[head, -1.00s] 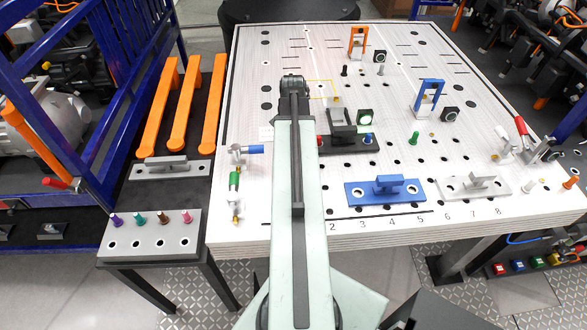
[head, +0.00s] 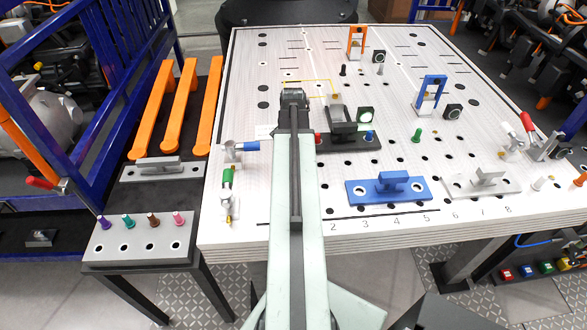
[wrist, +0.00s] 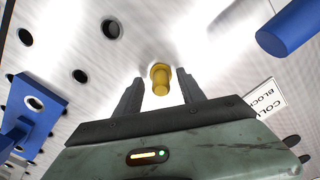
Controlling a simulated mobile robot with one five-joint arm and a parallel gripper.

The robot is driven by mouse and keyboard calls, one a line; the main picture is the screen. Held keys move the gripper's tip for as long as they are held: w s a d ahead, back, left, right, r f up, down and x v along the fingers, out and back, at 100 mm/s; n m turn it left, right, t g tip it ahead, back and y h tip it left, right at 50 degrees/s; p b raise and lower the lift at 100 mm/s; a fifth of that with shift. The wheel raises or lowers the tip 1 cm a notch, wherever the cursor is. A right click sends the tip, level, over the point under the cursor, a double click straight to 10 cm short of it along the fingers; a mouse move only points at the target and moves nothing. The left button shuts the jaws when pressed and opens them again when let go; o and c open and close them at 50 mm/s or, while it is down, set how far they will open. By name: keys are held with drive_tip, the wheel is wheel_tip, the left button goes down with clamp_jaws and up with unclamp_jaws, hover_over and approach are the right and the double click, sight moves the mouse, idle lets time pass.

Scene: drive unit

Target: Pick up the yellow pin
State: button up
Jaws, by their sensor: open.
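The yellow pin (wrist: 160,78) stands out from the pale table surface in the wrist view, near the middle of the picture. My gripper (wrist: 159,84) is open, with one dark finger on each side of the pin. The pin shows between the fingertips, with a gap on both sides; I cannot tell how deep it sits between them. In the head view my gripper (head: 293,97) is over the left half of the table, seen from behind. My arm hides the pin there.
In the wrist view, a blue cylinder (wrist: 288,27) lies upper right, a printed card (wrist: 267,97) right, and a blue block (wrist: 38,103) left. In the head view, a dark fixture (head: 348,143) stands close right of my arm, and a blue-handled clamp (head: 240,147) left.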

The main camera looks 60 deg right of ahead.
clamp_jaws()
drive_tip(key=shift+r, duration=0.2)
wheel_tip(320, 180, up, 10)
drive_tip(key=p, duration=1)
drive_tip(key=shift+f, duration=0.15)
